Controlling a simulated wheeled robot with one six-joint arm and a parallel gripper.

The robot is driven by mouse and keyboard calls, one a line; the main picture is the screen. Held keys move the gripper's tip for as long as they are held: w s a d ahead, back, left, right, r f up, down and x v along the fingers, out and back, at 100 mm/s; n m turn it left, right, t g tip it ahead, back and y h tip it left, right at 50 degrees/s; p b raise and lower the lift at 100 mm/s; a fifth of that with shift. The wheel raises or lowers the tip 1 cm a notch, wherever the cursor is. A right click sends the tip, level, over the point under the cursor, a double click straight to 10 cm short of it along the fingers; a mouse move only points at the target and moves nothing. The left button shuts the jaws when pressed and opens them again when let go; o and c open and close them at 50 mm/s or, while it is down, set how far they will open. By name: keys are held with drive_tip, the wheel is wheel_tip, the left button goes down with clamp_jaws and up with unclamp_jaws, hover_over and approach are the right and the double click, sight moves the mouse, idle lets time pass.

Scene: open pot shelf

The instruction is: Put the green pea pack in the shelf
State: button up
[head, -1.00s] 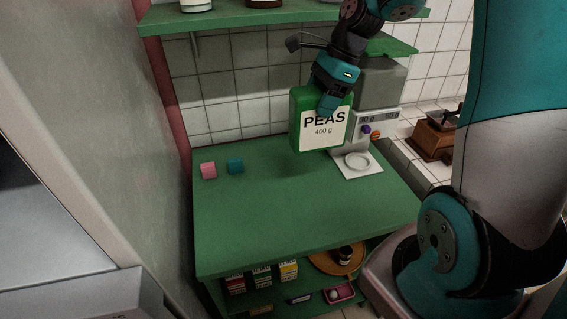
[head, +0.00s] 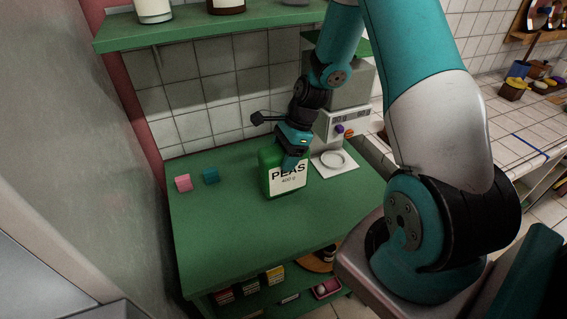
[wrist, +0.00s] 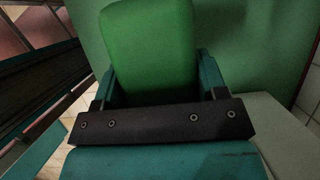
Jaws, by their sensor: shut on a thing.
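The green pea pack (head: 286,180), with a white label reading "PEAS 400 g", is upright at the green shelf's top board (head: 225,226). My gripper (head: 293,160) is shut on its upper part from above. I cannot tell whether the pack's base touches the board or hangs just over it. In the wrist view the pack (wrist: 150,45) stands between my two gripper fingers (wrist: 155,85). The lower shelf boards show only partly under the front edge, with several small boxes (head: 248,286) and a pink tray (head: 327,289).
A pink cube (head: 183,183) and a teal cube (head: 211,176) sit at the board's back left. A grey machine with a white plate (head: 334,161) stands right of the pack. An upper green shelf (head: 190,32) holds jars. The board's front left is clear.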

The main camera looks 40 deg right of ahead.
drive_tip(key=shift+f+p, duration=0.3)
drive_tip(key=shift+f, duration=1.6)
drive_tip(key=shift+f, duration=0.15)
drive_tip(key=o, duration=1.6)
drive_tip(key=shift+c, duration=0.2)
